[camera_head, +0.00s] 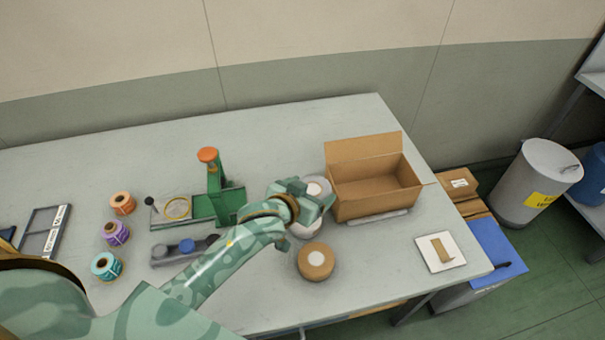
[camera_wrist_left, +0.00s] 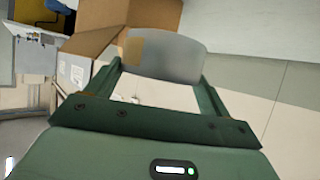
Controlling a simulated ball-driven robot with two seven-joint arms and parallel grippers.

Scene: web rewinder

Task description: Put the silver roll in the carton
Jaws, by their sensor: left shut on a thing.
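The silver roll (camera_wrist_left: 165,57) is a smooth grey cylinder with a tan patch, held between the two fingers of my left gripper (camera_wrist_left: 160,85). In the head view the left gripper (camera_head: 322,201) is just left of the carton, and a pale roll top (camera_head: 317,187) shows beside its fingers. The jaws are shut on the roll, which is outside the carton. The open cardboard carton (camera_head: 372,205) stands upright on the table with its back flap raised; it also shows behind the roll in the left wrist view (camera_wrist_left: 95,45). My right gripper is out of view.
A brown tape roll (camera_head: 316,262) and another pale roll (camera_head: 306,229), partly hidden by my gripper, stand in front. A white pad (camera_head: 440,264) lies near the right edge.

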